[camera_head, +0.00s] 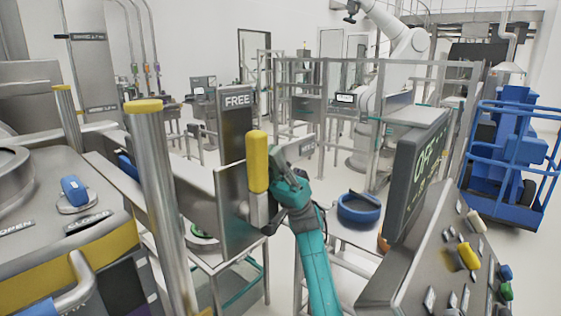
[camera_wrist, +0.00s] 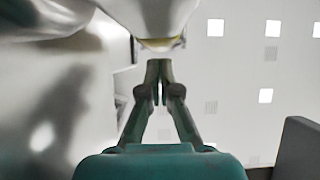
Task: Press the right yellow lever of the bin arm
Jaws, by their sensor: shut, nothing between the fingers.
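A yellow lever grip (camera_head: 257,160) stands upright on a silver shaft beside a metal plate (camera_head: 236,212), near the middle of the head view. My gripper (camera_head: 287,190), on the teal arm, is just right of this lever; whether it touches it is unclear. In the wrist view my gripper (camera_wrist: 158,65) is shut, its fingertips together and empty. A pale rounded part with a yellow edge (camera_wrist: 160,44) lies just beyond the tips. Another yellow-topped post (camera_head: 143,106) stands to the left.
A sign reading FREE (camera_head: 237,99) is behind the lever. A console (camera_head: 400,275) with a display (camera_head: 421,165) and several knobs is at right. A blue ring (camera_head: 360,207) is between. A blue wheeled platform (camera_head: 515,150) stands far right. A machine with a yellow band (camera_head: 60,272) fills the left.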

